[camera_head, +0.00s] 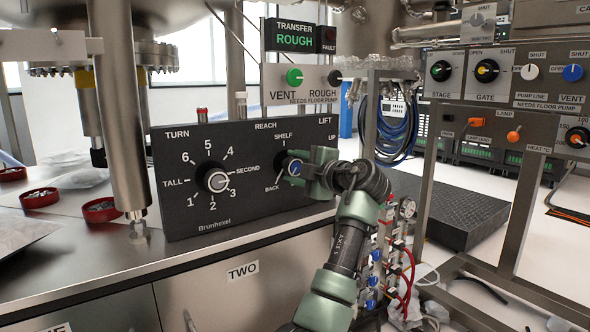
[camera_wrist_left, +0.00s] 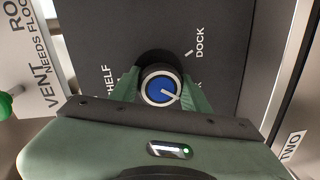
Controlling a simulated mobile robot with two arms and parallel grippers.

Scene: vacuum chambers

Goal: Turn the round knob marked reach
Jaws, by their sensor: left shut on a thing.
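The reach knob (camera_head: 294,168) sits on a black panel, under the word REACH, with a blue cap and a white pointer line. SHELF is printed above it and BACK at its lower left. My left gripper (camera_head: 299,167) is at the knob, its fingers closed on the knob's sides. In the left wrist view the blue-capped knob (camera_wrist_left: 160,90) sits between the two green fingertips (camera_wrist_left: 162,88). Its pointer line slants toward the partly hidden label by the right finger. A DOCK label shows at the upper right there. My right gripper is not in view.
The black panel (camera_head: 225,208) also bears the turn knob (camera_head: 216,180), left of my gripper. A vent and rough switch plate (camera_head: 302,84) stands above it. A steel column (camera_head: 122,110) rises left of the panel. Red dishes (camera_head: 40,197) lie on the steel bench (camera_head: 125,262).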

